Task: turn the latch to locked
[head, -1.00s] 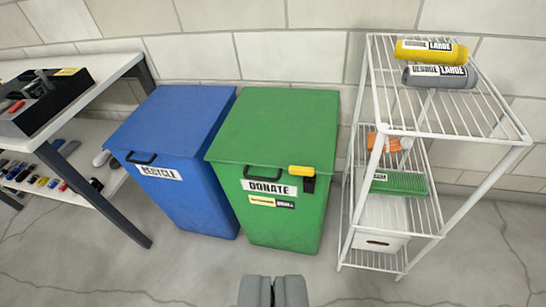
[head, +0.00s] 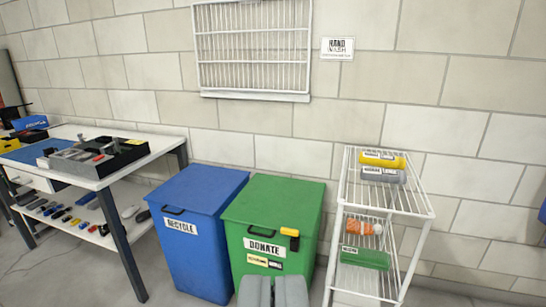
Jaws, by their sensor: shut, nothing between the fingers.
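The latch (head: 290,232) is on the front of the green DONATE bin (head: 273,195), near its upper right. It has a yellow handle lying about level, with a black part below its right end. A small yellow and black label (head: 258,261) sits under the DONATE sign; its words are too small to read. My gripper (head: 272,283) is at the bottom middle, its two grey fingers together and empty. In the picture it overlaps the bin's lower front, below the latch, and is not touching the latch.
A blue RECYCLE bin (head: 198,190) stands close on the left. A white wire rack (head: 430,212) with bottles and boxes stands on the right. A workbench (head: 165,146) with a tool tray is at the left. A white grille (head: 252,97) hangs on the wall.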

